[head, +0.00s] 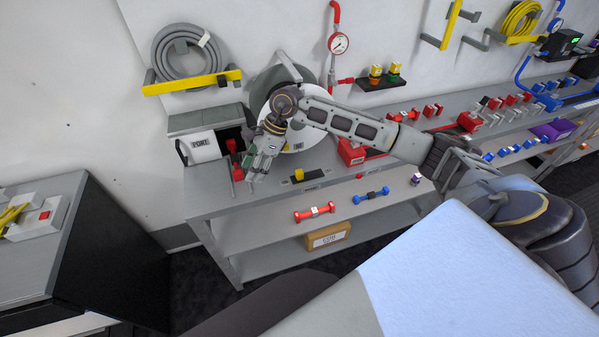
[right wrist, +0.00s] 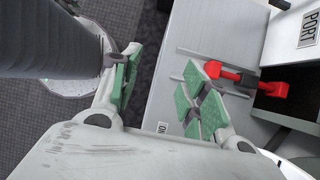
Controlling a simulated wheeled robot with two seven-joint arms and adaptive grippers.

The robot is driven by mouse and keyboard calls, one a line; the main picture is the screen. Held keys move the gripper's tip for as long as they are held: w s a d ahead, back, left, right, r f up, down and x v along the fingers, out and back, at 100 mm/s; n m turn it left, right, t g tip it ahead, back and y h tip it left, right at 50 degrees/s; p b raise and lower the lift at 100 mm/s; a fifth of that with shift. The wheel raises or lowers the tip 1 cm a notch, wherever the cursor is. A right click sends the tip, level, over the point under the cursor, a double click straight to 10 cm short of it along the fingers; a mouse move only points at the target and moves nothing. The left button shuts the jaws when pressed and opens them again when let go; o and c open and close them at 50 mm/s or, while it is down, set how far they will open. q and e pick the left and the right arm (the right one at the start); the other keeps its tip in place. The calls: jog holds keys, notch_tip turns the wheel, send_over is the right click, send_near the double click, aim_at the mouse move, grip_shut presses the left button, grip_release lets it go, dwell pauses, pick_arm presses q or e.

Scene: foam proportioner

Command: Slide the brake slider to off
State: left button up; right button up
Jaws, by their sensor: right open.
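A small yellow knob (head: 299,174) sits on a short dark track (head: 314,175) at the front of the grey bench, below the hose reel; it looks like the brake slider. Its exact position along the track is too small to tell. My right gripper (head: 251,183) points down at the bench's front left corner, left of the knob and apart from it. In the right wrist view my right gripper (right wrist: 165,88) is open, with green pads apart and nothing between them. A small, partly hidden label (right wrist: 162,127) shows below the pads; the knob is not visible there. My left gripper is out of view.
A red handle (right wrist: 250,82) lies close beside one finger, by the PORT box (head: 206,146). The reel (head: 268,90) stands behind my arm. A red block (head: 351,152) is right of the knob. Red and blue dumbbell-like parts (head: 314,212) lie on the shelf below.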

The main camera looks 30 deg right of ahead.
aim_at(300, 171)
jog(key=d+r+h, duration=0.2)
jog(key=d+h, duration=0.4)
jog(key=d, duration=1)
jog(key=shift+w+g, duration=0.2)
jog(key=shift+g, duration=0.2)
jog(key=shift+f, duration=0.1)
jog(key=shift+f+p, duration=1.25)
jog(key=shift+f, duration=5.6)
grip_shut()
